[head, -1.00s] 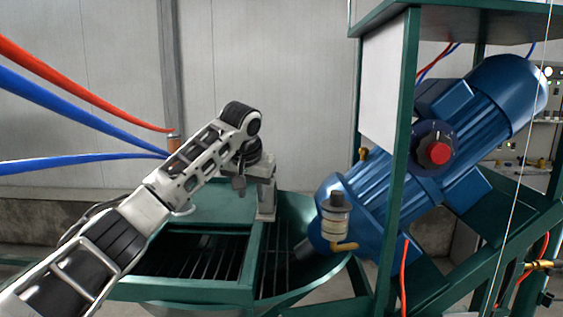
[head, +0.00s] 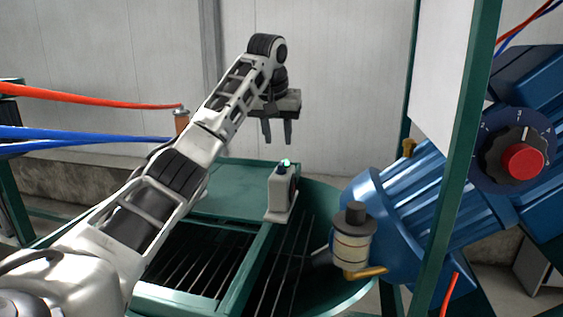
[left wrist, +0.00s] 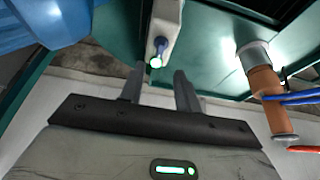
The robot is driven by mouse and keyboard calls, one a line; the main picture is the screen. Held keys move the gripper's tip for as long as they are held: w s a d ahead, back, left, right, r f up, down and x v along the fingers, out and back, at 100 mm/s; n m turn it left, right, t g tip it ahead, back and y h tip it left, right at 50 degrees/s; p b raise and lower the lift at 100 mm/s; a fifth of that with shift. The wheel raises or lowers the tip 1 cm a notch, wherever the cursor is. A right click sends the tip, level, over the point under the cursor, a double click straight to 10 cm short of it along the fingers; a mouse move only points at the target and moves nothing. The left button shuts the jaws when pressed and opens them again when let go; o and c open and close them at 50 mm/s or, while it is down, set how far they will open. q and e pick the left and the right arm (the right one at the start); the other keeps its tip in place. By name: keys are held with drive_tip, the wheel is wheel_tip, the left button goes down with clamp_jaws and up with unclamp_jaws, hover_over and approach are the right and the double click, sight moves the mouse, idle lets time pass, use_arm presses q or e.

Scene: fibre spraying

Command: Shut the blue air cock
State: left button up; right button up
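A pale upright block (head: 280,195) stands on the green frame in the head view. On its top is a small blue part (head: 283,169) with a glowing green-white spot. The blue part also shows in the left wrist view (left wrist: 160,46), just beyond the fingertips. I cannot tell for sure whether it is the air cock, or which way it is turned. My left gripper (head: 277,140) hangs above the block, fingers pointing down, apart and empty. In the left wrist view its fingers (left wrist: 160,72) show a clear gap. My right gripper is out of view.
Red (head: 90,97) and blue hoses (head: 80,134) run to a copper-coloured fitting (head: 181,118) behind my left arm. A blue motor (head: 400,210) with a red-centred dial (head: 522,160) and a green post (head: 462,150) stand right. A green grated hopper (head: 210,300) lies below.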

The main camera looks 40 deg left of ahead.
sight(281, 163)
use_arm(q)
drive_tip(key=p+x, duration=0.1)
drive_tip(key=x, duration=0.7)
drive_tip(key=shift+w, duration=0.1)
drive_tip(key=shift+c, duration=0.3)
clamp_jaws()
